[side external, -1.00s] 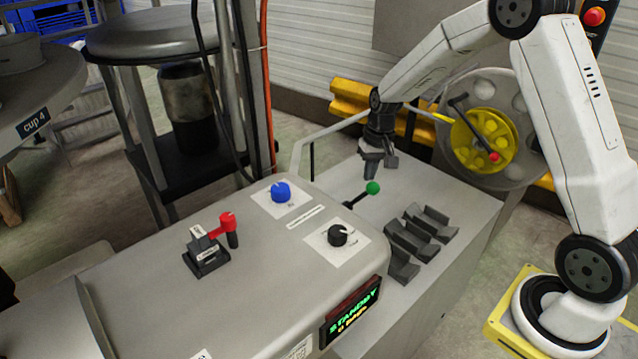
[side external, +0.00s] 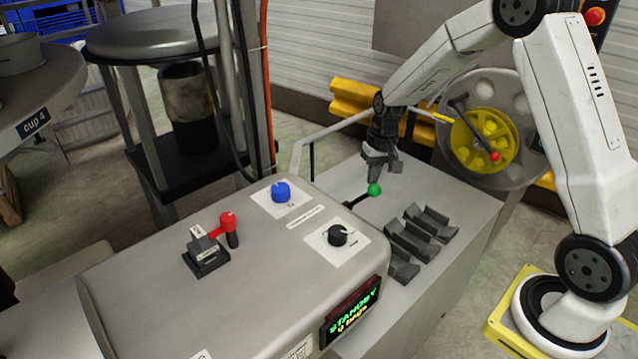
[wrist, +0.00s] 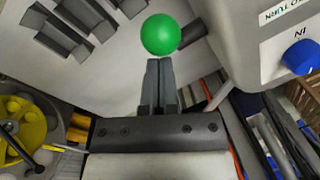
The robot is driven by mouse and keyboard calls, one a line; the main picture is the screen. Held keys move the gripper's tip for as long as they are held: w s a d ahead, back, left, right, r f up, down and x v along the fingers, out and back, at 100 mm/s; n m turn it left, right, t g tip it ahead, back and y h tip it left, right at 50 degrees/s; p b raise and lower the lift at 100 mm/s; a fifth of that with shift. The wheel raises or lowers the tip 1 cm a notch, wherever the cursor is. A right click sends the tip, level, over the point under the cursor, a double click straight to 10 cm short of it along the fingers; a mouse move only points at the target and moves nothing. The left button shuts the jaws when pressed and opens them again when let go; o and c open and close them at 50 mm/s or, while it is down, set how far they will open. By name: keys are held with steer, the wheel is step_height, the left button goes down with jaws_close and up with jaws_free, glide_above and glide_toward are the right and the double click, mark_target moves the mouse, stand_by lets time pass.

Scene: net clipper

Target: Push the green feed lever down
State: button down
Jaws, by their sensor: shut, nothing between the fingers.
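The green feed lever is a black rod with a round green knob (side external: 374,190), sticking out from the side of the grey machine housing. My gripper (side external: 375,176) is shut and empty, pointing down right at the knob. In the wrist view the green knob (wrist: 161,34) sits just beyond the tips of the closed fingers (wrist: 158,66). The fingertips look at or very near the knob; I cannot tell whether they touch it.
A blue knob (side external: 281,191), a black knob (side external: 337,235) and a red-handled lever (side external: 229,222) stand on the housing top. Dark grey cradles (side external: 412,240) sit on the bench in front of the lever. A yellow handwheel (side external: 481,140) is behind, right of my gripper.

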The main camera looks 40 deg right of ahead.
steer(key=s+f+t, duration=0.1)
steer(key=s+f, duration=0.7)
steer(key=f, duration=0.2)
steer(key=shift+s+f, duration=0.15)
steer(key=shift+f, duration=0.05)
stand_by(0.6)
stand_by(0.4)
steer(key=shift+r, duration=0.1)
steer(key=s+d+r, duration=0.3)
steer(key=s+r, duration=0.4)
steer(key=r, duration=0.1)
steer(key=shift+r+t, duration=0.3)
steer(key=shift+r, duration=0.1)
stand_by(0.4)
